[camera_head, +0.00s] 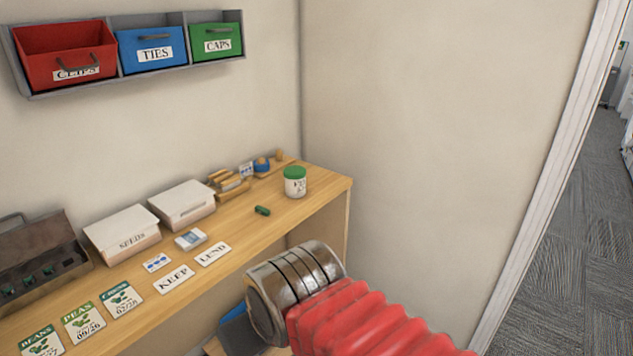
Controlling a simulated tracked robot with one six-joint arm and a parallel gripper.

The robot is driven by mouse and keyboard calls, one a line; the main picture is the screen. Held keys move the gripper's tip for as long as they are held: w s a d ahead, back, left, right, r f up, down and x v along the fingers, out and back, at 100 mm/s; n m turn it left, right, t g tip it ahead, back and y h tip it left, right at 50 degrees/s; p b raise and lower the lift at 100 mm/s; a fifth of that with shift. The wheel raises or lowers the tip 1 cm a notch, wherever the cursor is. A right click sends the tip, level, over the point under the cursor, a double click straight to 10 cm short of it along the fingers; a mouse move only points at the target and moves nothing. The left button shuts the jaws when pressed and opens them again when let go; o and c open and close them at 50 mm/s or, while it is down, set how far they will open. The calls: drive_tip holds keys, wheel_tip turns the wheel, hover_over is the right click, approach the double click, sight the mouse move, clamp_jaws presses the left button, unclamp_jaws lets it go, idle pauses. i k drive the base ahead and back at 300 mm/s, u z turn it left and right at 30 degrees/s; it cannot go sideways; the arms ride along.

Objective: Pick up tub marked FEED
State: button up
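A small white tub (295,184) with a green lid stands upright on the wooden bench, near its right end. Its label faces forward, but the lettering is too small to read for certain. No other tub like it shows. My arm, with a red ribbed sleeve and a metal joint, reaches in from the lower right, in front of the bench edge and below the tub. The fingers of my gripper do not show. The tub stands apart from my arm, and nothing visible holds it.
A small green object (262,210) lies left of the tub. Wooden pieces (228,183) and a blue item (261,165) sit behind. White boxes (183,205), cards (213,254) and seed packets (121,300) line the wooden bench (325,183). Wall bins (152,50) hang above. A wall stands right.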

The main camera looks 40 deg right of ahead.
sight(294, 176)
drive_tip(key=z, duration=0.9)
drive_tip(key=k, duration=1.35)
drive_tip(key=z, duration=0.2)
drive_tip(key=i, duration=1.6)
drive_tip(key=u, duration=0.75)
drive_tip(key=i, duration=0.55)
drive_tip(key=u, duration=0.4)
